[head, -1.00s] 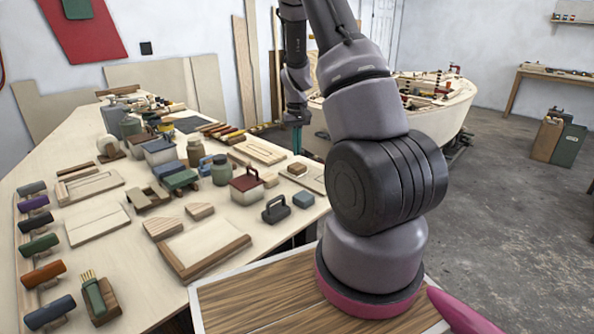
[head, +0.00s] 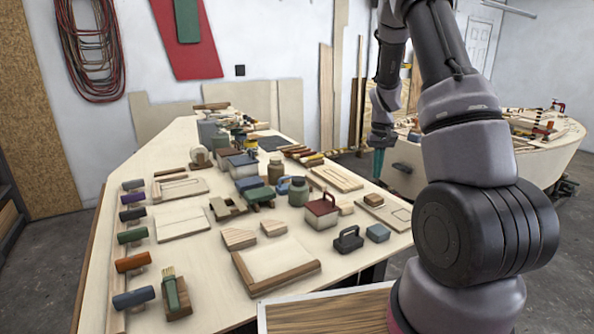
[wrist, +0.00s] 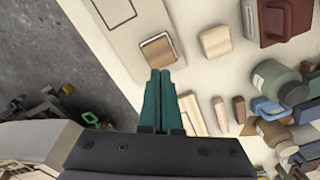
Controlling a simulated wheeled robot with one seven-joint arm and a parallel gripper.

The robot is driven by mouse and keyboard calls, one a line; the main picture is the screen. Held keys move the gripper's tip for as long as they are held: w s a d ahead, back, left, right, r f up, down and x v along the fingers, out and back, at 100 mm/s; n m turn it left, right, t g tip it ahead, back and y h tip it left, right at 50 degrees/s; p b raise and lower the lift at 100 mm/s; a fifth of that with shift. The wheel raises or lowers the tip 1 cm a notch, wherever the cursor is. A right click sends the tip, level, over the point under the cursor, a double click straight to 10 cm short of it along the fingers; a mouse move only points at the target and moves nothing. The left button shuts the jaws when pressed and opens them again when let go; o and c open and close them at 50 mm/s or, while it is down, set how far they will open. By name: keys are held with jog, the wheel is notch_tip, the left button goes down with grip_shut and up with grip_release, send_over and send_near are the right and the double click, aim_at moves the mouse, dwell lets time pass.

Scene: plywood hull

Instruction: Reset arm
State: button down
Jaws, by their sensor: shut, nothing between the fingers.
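My gripper (head: 378,163) is above the far right edge of the workbench (head: 215,272), with its teal fingers pointing down. In the wrist view its two fingers (wrist: 160,76) lie side by side, shut and empty. A small wooden block (head: 372,199) sits on the bench below the gripper; it also shows just beyond the fingertips in the wrist view (wrist: 158,52). My arm rises at the right of the head view and bends over at the top, partly out of the picture.
A red-lidded box (head: 320,212), jars, a black-handled block (head: 348,239) and several tools crowd the bench. A wooden boat hull (head: 530,147) stands behind my arm at the right. Bare floor (head: 50,250) lies left of the bench.

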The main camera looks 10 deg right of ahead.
jog(key=s+a+r+t+y, duration=0.1)
jog(key=s+a+r, duration=0.2)
jog(key=r, duration=0.4)
jog(key=s+a+r+m+t, duration=0.1)
jog(key=s+a+r, duration=0.25)
jog(key=r, duration=0.35)
jog(key=s+a+r+t+y, duration=0.1)
jog(key=s+a+r+t, duration=0.2)
jog(key=r, duration=0.4)
jog(key=s+a+r+t, duration=0.1)
jog(key=s+a+r, duration=0.2)
jog(key=s, duration=0.5)
jog(key=s+a+r+m+t, duration=0.1)
jog(key=s+r, duration=0.3)
jog(key=s, duration=0.5)
jog(key=shift+s+a+r, duration=0.3)
jog(key=shift+a, duration=0.6)
